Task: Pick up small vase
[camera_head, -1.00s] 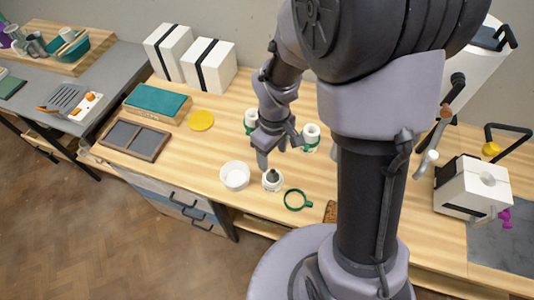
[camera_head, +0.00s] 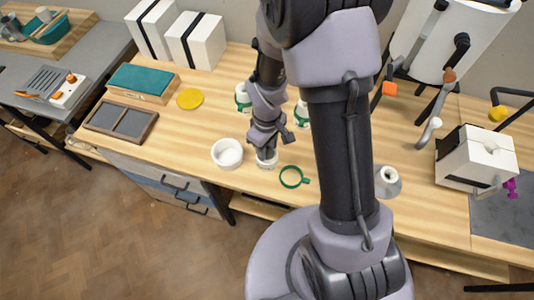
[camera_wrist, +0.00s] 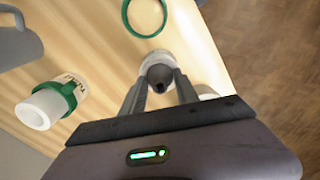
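A small whitish vase (camera_head: 267,162) with a dark grey neck stands upright near the front edge of the wooden worktop. In the wrist view the vase (camera_wrist: 158,57) shows its dark mouth between the fingertips. My gripper (camera_head: 265,150) points down over it and hides most of it in the head view. In the wrist view my gripper (camera_wrist: 160,80) has one finger on each side of the neck. The fingers look apart, with narrow gaps beside the neck, and no firm contact is clear.
A white bowl (camera_head: 227,153) stands close on the left, and a green ring (camera_head: 293,177) lies close on the right. White containers with green bands (camera_head: 243,98) stand behind. A grey-white vessel (camera_head: 388,182) stands right of my column. Worktop left of the bowl is clear.

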